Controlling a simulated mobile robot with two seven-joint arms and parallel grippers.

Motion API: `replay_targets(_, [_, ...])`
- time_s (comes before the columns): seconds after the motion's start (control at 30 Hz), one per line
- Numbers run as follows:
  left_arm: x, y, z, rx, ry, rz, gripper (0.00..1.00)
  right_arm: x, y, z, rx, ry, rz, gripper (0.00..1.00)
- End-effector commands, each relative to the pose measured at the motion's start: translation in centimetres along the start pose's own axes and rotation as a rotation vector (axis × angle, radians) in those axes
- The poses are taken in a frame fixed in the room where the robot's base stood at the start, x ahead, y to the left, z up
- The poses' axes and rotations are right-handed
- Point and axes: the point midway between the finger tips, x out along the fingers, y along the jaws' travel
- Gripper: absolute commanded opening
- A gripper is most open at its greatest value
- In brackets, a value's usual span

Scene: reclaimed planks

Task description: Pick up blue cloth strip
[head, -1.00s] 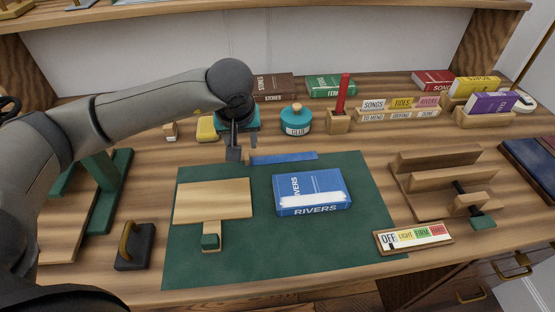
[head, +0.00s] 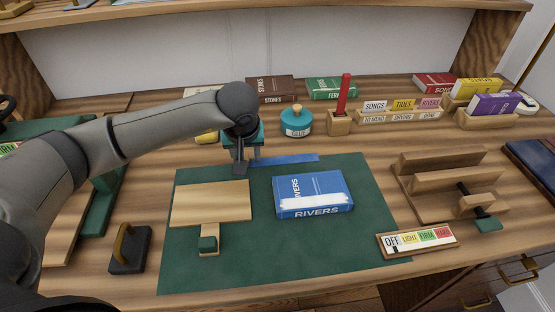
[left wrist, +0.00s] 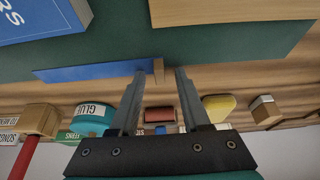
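The blue cloth strip (head: 287,159) lies flat along the back edge of the green mat (head: 300,245) in the head view. In the left wrist view the strip (left wrist: 90,70) runs left from my fingers and has a small tan piece (left wrist: 158,70) at its near end. My left gripper (head: 246,167) is at the strip's left end, pointing down. In the left wrist view the left gripper (left wrist: 161,72) is open, with the tan end piece between its fingertips. I cannot tell whether the fingers touch it. My right gripper is not in view.
On the mat are a blue RIVERS book (head: 313,193) and a wooden board (head: 211,202). Behind stand a teal glue pot (head: 296,123) and a red stick in a wooden block (head: 339,123). A wooden rack (head: 440,180) is at right. The mat's front is clear.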

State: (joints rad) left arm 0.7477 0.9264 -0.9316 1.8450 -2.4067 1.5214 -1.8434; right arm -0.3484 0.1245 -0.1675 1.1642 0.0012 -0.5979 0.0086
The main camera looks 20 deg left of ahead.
Motion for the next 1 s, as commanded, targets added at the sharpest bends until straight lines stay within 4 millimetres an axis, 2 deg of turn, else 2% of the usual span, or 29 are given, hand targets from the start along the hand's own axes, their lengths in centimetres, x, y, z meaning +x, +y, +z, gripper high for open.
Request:
replay_targets(0.03, [-0.01, 0.0, 0.0, 0.0, 0.0, 0.0, 0.4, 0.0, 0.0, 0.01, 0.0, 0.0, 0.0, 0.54])
replay_targets(0.4, [-0.03, -0.01, -0.01, 0.0, 0.0, 0.0, 0.0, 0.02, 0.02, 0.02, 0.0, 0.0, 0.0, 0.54])
replay_targets(1.0, [-0.11, -0.01, -0.07, 0.0, 0.001, 0.0, 0.0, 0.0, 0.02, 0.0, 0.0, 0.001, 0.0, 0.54])
